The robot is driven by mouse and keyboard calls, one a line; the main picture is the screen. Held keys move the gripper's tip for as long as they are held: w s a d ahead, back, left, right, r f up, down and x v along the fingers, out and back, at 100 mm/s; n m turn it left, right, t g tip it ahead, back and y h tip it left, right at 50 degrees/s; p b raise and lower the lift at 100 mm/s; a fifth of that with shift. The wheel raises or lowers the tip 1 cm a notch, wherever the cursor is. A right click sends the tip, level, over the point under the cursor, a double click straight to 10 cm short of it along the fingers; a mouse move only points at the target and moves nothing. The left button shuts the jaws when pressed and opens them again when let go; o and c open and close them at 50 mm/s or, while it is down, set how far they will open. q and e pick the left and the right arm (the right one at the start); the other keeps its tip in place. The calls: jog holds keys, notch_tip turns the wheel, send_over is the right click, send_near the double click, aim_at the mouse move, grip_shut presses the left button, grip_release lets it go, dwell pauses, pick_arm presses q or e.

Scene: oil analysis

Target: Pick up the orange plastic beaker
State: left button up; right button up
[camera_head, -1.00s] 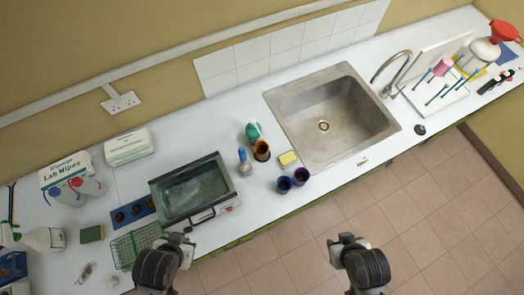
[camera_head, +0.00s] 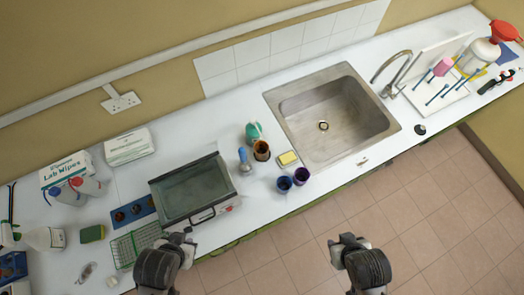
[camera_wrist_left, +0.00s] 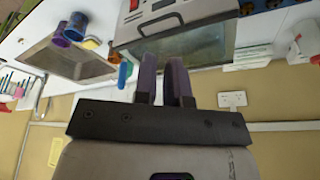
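The orange plastic beaker (camera_head: 261,151), a dark orange-brown cup, stands upright on the white counter, left of the sink, in the head view. A green-capped bottle and a blue-topped bottle stand close beside it. My left gripper (camera_head: 182,237) is at the counter's front edge, below and left of the beaker, well apart from it. In the left wrist view its two fingers (camera_wrist_left: 164,80) stand apart with nothing between them. My right gripper (camera_head: 346,241) is over the floor in front of the counter, away from the beaker; its finger gap is too small to tell.
Left of the beaker is a metal water bath (camera_head: 195,190); right are a yellow sponge (camera_head: 287,159) and the sink (camera_head: 330,115). Blue (camera_head: 284,184) and purple (camera_head: 301,176) cups stand in front, near the edge. A green wire rack (camera_head: 135,243) is by my left gripper.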

pick_arm(q)
jog(key=o, duration=0.9)
jog(key=shift+a, duration=0.15)
jog(key=o, duration=0.7)
jog(key=shift+o, duration=0.2)
jog(key=shift+d, duration=0.2)
